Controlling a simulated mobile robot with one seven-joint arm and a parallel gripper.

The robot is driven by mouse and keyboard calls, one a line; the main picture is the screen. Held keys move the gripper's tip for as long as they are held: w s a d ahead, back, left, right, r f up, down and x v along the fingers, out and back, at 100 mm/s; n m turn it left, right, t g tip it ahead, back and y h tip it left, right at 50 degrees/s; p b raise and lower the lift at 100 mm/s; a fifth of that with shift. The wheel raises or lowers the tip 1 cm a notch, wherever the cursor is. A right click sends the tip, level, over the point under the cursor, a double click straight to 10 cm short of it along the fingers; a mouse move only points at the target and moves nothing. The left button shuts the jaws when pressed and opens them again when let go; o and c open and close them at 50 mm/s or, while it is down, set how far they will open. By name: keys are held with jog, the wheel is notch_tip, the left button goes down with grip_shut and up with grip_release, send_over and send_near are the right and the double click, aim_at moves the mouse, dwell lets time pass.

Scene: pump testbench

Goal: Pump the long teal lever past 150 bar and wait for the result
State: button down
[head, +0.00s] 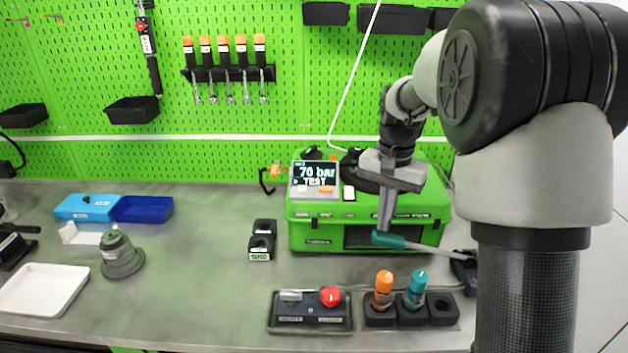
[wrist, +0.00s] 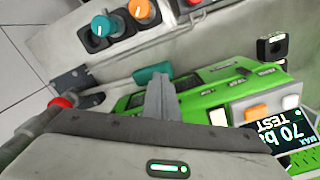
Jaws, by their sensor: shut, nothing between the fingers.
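The long lever is a grey rod with a teal grip (head: 388,240) at its left end, lying low in front of the green pump case (head: 310,236). The rod runs right to a dark mount. The teal grip (wrist: 152,73) also shows in the wrist view, just beyond my fingers. My gripper (head: 384,229) is shut and empty, pointing down with its fingertips at the grip. I cannot tell whether they touch it. The tester display (head: 315,173) reads 70 bar and TEST; in the wrist view the display (wrist: 287,131) appears upside down.
An orange-topped knob (head: 383,284) and a teal-topped knob (head: 417,282) stand in black holders at the front. Left of them is a black box with a red knob (head: 330,296). A black block (head: 262,240) stands left of the case. The bench between is clear.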

aim_at(377, 244)
jog(key=shift+a+f+b, duration=0.5)
jog(key=shift+f+b, duration=1.9)
jog(key=shift+f, duration=1.7)
jog(key=shift+d+r+p, duration=0.15)
jog(key=shift+r+p, duration=0.95)
jog(key=shift+r, duration=0.3)
jog(key=shift+d+r+p, duration=0.2)
jog(key=shift+r+p, duration=0.9)
jog(key=shift+r, duration=0.25)
jog(key=shift+d+r+p, duration=0.15)
jog(key=shift+r+p, duration=0.95)
jog(key=shift+r, duration=0.3)
jog(key=shift+f, duration=0.15)
jog(key=shift+a+f+b, duration=0.25)
jog(key=shift+f+b, duration=0.95)
jog(key=shift+f, duration=0.75)
jog(key=shift+a+f+b, duration=0.2)
jog(key=shift+f+b, duration=1)
jog(key=shift+f, duration=0.7)
jog(key=shift+d+r+p, duration=0.25)
jog(key=shift+r+p, duration=1.35)
jog(key=shift+r, duration=0.45)
jog(key=shift+d+r+p, duration=0.2)
jog(key=shift+r+p, duration=1.35)
jog(key=shift+r, duration=0.5)
jog(key=shift+r, duration=0.1)
jog(key=shift+r+p, duration=2.35)
jog(key=shift+r, duration=0.55)
